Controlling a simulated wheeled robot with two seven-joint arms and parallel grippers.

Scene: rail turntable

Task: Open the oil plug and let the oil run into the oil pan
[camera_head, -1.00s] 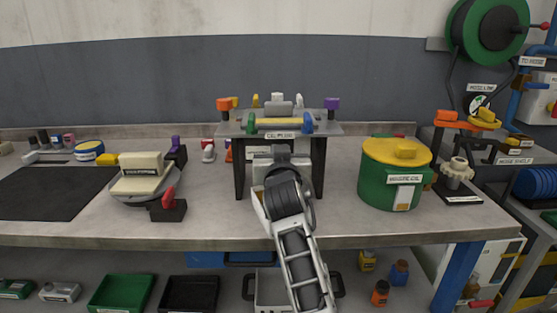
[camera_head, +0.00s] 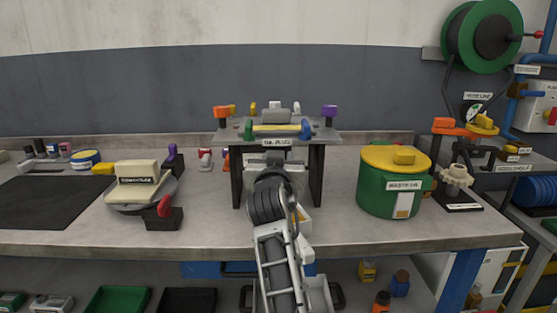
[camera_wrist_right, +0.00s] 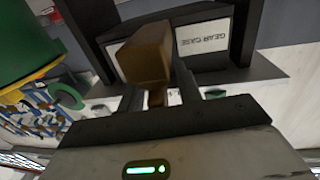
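The stand labelled oil plug (camera_head: 277,141) is on the middle of the bench, with the gear case (camera_wrist_right: 204,38) under it. A brown block with a narrower stem, apparently the oil plug (camera_wrist_right: 150,52), is in front of the case in the right wrist view. My right gripper (camera_wrist_right: 160,92) has its fingers on either side of this plug; whether they touch it is unclear. In the head view my arm hides the gripper and plug. My left gripper is out of view.
A green drum with yellow lid (camera_head: 385,192) stands to the right on the bench. A scale (camera_head: 142,192) with a red-handled block (camera_head: 163,214) stands to the left. Several small coloured parts sit on the stand's top. The bench front between scale and stand is clear.

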